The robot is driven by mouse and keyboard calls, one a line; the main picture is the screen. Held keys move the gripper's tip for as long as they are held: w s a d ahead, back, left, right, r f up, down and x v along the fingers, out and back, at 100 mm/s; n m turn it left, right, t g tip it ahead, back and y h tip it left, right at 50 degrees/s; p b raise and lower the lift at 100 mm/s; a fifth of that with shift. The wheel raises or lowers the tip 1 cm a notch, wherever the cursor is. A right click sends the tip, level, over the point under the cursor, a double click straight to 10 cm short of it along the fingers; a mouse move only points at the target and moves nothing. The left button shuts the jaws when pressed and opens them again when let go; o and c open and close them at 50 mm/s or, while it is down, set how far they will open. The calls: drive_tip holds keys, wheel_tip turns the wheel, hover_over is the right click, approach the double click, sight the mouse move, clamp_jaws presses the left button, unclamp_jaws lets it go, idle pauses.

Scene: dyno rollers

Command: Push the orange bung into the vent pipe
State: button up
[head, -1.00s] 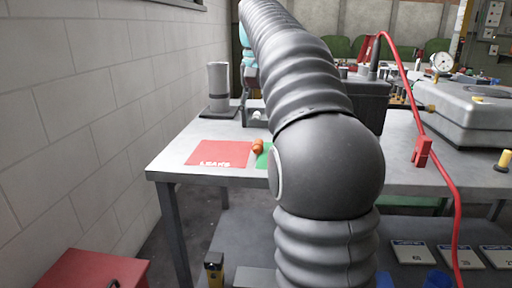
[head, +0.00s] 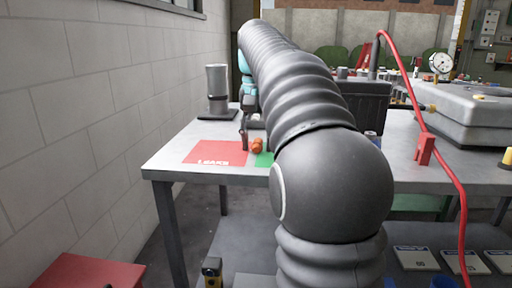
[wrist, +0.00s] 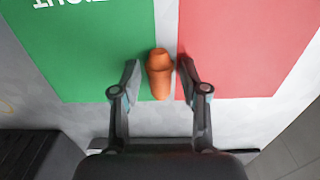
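The orange bung (head: 257,146) lies on its side on the bench, by the border between the red and green areas. In the wrist view the bung (wrist: 159,74) lies between the two fingertips of my gripper (wrist: 160,76). The gripper is open, with a narrow gap seen on each side of the bung. In the head view my gripper (head: 245,130) is low, close to the bung, and partly hidden by my arm. A grey upright cylinder on a dark base, which looks like the vent pipe (head: 217,88), stands at the back left of the bench. Its opening cannot be made out.
The red mat (head: 215,152) lies left of the green mat (head: 264,159) on the grey bench. A white wall (head: 90,110) runs along the left. A red cable (head: 410,90) and a grey machine (head: 465,118) are at the right. A dark box (head: 362,102) stands behind my arm.

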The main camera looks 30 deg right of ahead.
sight(257, 142)
clamp_jaws()
drive_tip(key=shift+r+p, duration=1.4)
drive_tip(key=shift+p, duration=0.1)
drive_tip(key=shift+r, duration=2.1)
